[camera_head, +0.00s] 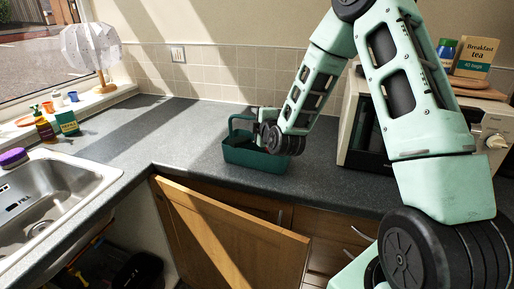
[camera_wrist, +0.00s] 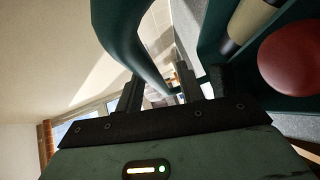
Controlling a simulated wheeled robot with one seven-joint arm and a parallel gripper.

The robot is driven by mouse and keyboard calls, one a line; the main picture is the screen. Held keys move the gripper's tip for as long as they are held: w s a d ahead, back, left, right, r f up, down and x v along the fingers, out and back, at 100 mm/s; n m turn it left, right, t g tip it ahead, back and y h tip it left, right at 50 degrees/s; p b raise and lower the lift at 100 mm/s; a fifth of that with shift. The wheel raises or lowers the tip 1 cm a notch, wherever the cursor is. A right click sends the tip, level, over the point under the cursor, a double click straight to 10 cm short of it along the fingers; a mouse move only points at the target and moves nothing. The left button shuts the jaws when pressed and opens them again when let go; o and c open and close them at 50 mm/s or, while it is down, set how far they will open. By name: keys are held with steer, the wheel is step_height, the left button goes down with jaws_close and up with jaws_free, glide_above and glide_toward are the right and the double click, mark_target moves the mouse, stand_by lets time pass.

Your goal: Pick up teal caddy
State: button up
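The teal caddy (camera_head: 255,158) stands upright on the dark worktop in the head view, with its arched handle (camera_head: 231,127) rising from it. My gripper (camera_head: 257,130) is at the handle, over the caddy; my wrist hides part of both. In the wrist view my gripper (camera_wrist: 163,92) has its two fingers apart. The teal handle (camera_wrist: 128,40) curves close past the left finger and toward the gap; I cannot tell whether it touches. Inside the caddy are a red round thing (camera_wrist: 293,58) and a cream and black cylinder (camera_wrist: 248,22).
A microwave (camera_head: 363,135) stands right of the caddy, with a tea box (camera_head: 476,57) on top. The sink (camera_head: 48,195) is at left. A wooden cupboard door (camera_head: 228,240) hangs open below the worktop. The worktop (camera_head: 180,120) left of the caddy is clear.

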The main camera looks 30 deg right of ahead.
jaws_close()
steer(key=shift+r, duration=0.15)
